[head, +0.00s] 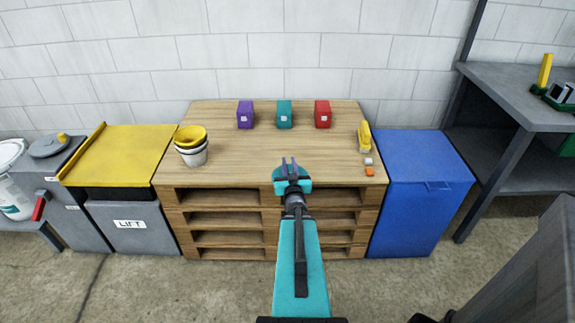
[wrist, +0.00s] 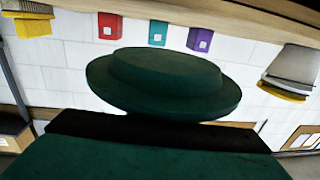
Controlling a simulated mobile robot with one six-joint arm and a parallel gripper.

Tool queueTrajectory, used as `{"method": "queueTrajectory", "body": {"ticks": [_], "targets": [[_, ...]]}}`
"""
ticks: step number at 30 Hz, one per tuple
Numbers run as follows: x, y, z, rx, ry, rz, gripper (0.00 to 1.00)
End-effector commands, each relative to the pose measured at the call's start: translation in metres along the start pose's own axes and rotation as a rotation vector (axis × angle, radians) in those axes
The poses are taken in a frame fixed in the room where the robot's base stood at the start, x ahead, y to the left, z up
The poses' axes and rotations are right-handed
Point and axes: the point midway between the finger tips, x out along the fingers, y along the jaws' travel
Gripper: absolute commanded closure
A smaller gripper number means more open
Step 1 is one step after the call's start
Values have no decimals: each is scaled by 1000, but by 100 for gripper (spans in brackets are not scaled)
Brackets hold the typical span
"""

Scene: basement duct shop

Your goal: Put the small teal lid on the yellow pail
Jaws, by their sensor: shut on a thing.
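The small teal lid (head: 279,186) is held at my gripper (head: 290,163), over the near edge of the pallet-stack table. It also shows in the wrist view as a dark teal stepped disc (wrist: 165,80). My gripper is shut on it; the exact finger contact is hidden. The yellow pail (head: 191,132) sits nested at the top of white pails, at the left of the table. Its mouth is open and faces up. The pail stack shows upside down at the right of the wrist view, with the yellow pail (wrist: 283,94) lowest there. The lid is apart from it, to its right.
Purple (head: 245,114), teal (head: 284,114) and red (head: 322,114) boxes stand along the back of the wooden tabletop (head: 240,155). A yellow tool (head: 365,135), a white cube (head: 368,161) and an orange cube (head: 369,172) lie at right. The table's middle is clear.

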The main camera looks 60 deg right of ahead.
Motion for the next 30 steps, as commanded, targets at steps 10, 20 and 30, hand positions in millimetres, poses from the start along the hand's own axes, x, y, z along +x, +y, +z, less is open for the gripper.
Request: {"method": "queueTrajectory", "body": {"ticks": [10, 20, 30], "targets": [[0, 0, 0, 0, 1, 0, 100], [2, -13, -9, -1, 3, -29, 100], [5, -87, -46, -3, 4, -200, 100]]}}
